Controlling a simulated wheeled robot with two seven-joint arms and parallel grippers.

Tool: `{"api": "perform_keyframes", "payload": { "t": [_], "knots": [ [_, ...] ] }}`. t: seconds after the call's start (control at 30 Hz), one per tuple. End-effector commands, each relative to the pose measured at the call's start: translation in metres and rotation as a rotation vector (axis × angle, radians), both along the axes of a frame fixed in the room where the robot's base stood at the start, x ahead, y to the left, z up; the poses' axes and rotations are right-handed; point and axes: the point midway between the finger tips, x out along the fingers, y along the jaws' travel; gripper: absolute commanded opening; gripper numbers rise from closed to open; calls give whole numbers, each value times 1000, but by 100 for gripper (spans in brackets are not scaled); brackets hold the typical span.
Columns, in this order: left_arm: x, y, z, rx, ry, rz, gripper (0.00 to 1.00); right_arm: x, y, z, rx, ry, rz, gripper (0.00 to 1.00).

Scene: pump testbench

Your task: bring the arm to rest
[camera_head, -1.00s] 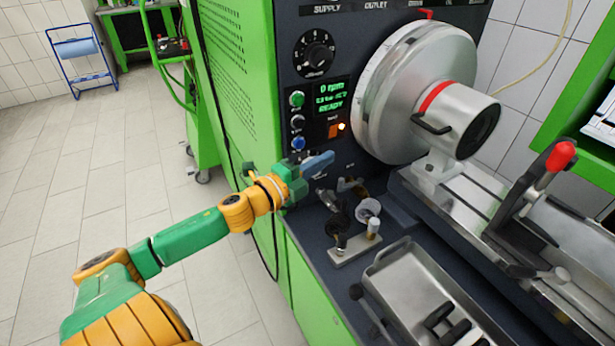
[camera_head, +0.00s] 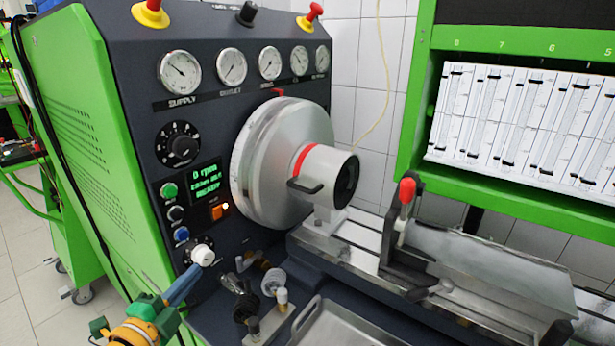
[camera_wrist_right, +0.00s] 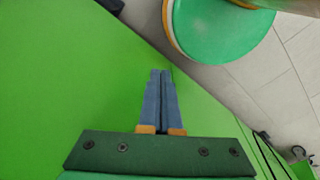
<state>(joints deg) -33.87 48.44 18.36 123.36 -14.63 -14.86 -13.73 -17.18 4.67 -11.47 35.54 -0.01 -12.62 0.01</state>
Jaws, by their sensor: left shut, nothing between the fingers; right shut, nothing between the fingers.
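My left gripper (camera_head: 190,275) comes in from the lower left in the head view. Its blue fingers are shut and empty. The tips are just below a white knob (camera_head: 202,255) on the dark control panel (camera_head: 150,110); I cannot tell whether they touch it. My right gripper (camera_wrist_right: 161,73) shows in the right wrist view, its blue fingers shut together with nothing between them. It is over a plain green surface (camera_wrist_right: 70,90). My right arm is not visible in the head view.
The silver pump drum (camera_head: 285,150) sticks out right of the panel display (camera_head: 206,182). Small fittings (camera_head: 262,290) stand on the bench below. A clamp with a red-tipped lever (camera_head: 405,205) is on the rail. Tiled floor (camera_head: 20,280) is open at left.

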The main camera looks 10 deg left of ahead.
Motion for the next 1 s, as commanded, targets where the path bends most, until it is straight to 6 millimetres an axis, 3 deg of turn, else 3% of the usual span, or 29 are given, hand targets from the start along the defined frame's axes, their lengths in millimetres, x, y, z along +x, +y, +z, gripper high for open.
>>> {"api": "perform_keyframes", "payload": {
  "t": [0.1,0.23,0.4,0.57,0.83,1.0],
  "knots": [
    [-37,0,-79,-350,232,294,0,0,-1,0,-1,0,0,0],
    [-87,-34,-145,-634,495,523,0,0,-1,0,-2,1,1,0],
    [-143,-94,-186,-866,782,689,0,0,-1,0,-2,1,0,0],
    [-190,-155,-195,-1016,1038,777,0,0,0,0,0,1,0,0],
    [-189,-154,-295,-976,1097,816,0,0,2,0,3,1,-1,0],
    [-214,-151,-369,-949,1141,839,0,0,2,0,3,1,-2,0]
  ]
}}
